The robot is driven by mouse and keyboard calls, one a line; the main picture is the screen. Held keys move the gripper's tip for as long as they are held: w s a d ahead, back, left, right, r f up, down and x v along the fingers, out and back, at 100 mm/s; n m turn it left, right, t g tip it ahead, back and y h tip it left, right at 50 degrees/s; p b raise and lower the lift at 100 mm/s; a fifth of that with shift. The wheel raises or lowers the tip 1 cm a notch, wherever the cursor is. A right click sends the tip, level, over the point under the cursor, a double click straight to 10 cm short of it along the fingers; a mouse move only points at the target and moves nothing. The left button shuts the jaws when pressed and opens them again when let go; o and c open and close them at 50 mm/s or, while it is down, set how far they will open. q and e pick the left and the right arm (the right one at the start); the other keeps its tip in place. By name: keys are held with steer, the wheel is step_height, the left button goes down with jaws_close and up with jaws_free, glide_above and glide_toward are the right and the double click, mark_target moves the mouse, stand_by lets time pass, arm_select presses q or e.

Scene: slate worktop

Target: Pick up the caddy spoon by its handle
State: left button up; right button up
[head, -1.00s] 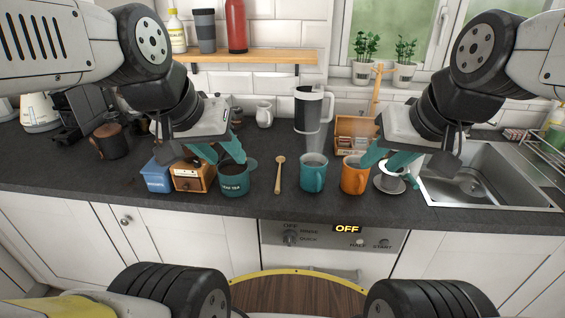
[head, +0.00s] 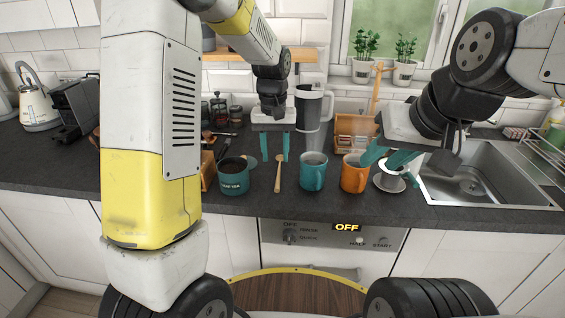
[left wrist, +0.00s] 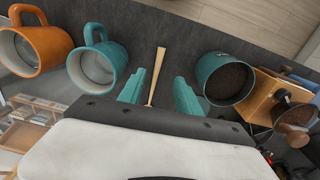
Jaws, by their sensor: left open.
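The wooden caddy spoon (head: 279,174) lies on the worktop between the teal tea tin (head: 233,178) and the teal mug (head: 312,174). Its handle points toward the front edge. In the left wrist view the spoon's handle (left wrist: 157,72) shows between the fingers, and its bowl end is hidden behind my gripper. My left gripper (head: 275,157) is open, pointing down over the bowl end of the spoon, fingers on either side and nothing held. It also shows in the left wrist view (left wrist: 160,95). My right gripper (head: 388,160) is by the white cup and saucer (head: 390,181); its fingers look spread and empty.
An orange mug (head: 354,174) stands right of the teal mug. A wooden grinder (head: 208,171) is left of the tin, partly hidden by my left arm. The sink (head: 480,175) is at right.

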mark_target(278, 181)
arm_select(q)
steer(key=shift+w+d+f, duration=0.15)
steer(key=shift+w+f, duration=0.05)
steer(key=shift+f, duration=0.25)
steer(key=shift+w+d+f, duration=0.1)
steer(key=shift+w+f, duration=0.05)
steer(key=shift+f, duration=0.3)
step_height(278, 181, down, 7)
steer(key=shift+s+f, duration=0.1)
steer(key=shift+f, duration=0.1)
jaws_close()
